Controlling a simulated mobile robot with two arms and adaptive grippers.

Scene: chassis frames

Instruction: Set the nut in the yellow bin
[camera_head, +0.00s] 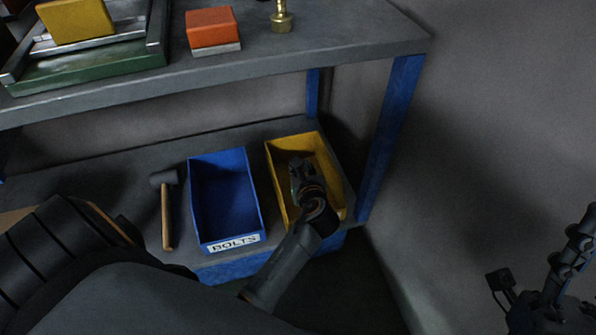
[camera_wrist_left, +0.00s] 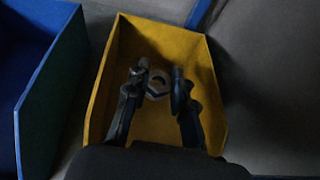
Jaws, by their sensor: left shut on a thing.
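The nut (camera_wrist_left: 158,92) is a grey metal hex ring between the fingertips of my left gripper (camera_wrist_left: 158,78) in the left wrist view. My left gripper is shut on it, inside the outline of the yellow bin (camera_wrist_left: 101,92). In the head view the yellow bin (camera_head: 278,178) stands on the lower shelf, and my left gripper (camera_head: 299,168) reaches into it from the front. There the gripper hides the nut. How far the nut is above the bin floor is unclear. My right gripper (camera_head: 540,250) is at the lower right, its fingers apart and empty.
A blue bin (camera_head: 225,195) labelled BOLTS stands just left of the yellow one. A hammer (camera_head: 166,210) lies left of that. The upper bench top (camera_head: 350,40) overhangs behind the bins. A blue leg (camera_head: 390,135) and a grey wall (camera_head: 480,150) are to the right.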

